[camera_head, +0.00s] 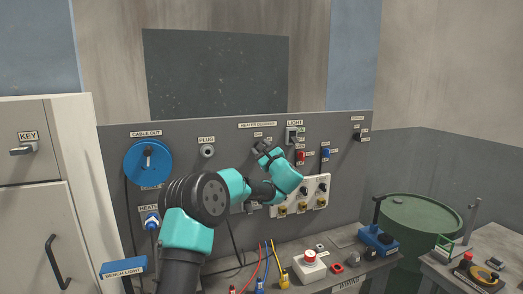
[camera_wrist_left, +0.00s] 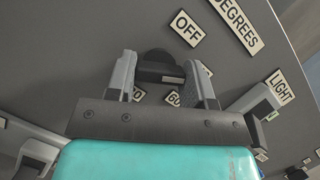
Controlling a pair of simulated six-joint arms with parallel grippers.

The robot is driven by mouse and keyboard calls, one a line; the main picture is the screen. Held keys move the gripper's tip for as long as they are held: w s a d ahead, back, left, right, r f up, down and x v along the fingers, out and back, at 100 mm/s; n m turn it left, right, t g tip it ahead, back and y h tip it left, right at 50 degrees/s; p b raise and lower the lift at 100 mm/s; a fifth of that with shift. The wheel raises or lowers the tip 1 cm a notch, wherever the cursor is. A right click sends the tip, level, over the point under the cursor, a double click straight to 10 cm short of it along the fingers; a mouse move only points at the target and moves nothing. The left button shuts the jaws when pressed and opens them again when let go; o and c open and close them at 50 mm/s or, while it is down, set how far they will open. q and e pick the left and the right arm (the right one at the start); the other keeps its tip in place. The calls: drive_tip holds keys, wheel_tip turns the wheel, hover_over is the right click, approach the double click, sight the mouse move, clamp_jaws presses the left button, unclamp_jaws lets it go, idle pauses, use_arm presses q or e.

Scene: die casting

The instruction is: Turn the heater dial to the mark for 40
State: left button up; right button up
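The heater dial (camera_wrist_left: 160,66) is a dark round knob with a raised bar, on the grey panel (camera_head: 190,118). In the wrist view an OFF label (camera_wrist_left: 187,28) and a 60 label (camera_wrist_left: 174,99) are near it; another number label is partly hidden by the left finger. My left gripper (camera_wrist_left: 163,72) is at the dial, one finger on each side, spread wide. Whether the fingertips touch the knob is unclear. In the head view the gripper (camera_head: 261,149) covers most of the dial, below the HEATER DEGREES label (camera_head: 257,125). My right gripper is not in view.
The light switch (camera_head: 292,136) is close to the right of my gripper. A red switch (camera_head: 300,156), a blue switch (camera_head: 326,153) and a white socket block (camera_head: 303,195) are also near. A blue cable reel (camera_head: 133,163) is at left. The bench below holds a red button box (camera_head: 310,262).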

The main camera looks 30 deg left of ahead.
use_arm(q)
drive_tip(key=o, duration=0.4)
drive_tip(key=shift+o, duration=0.2)
drive_tip(key=shift+d, duration=0.15)
drive_tip(key=v, duration=1.7)
drive_tip(key=shift+f, duration=0.2)
drive_tip(key=shift+s, duration=0.1)
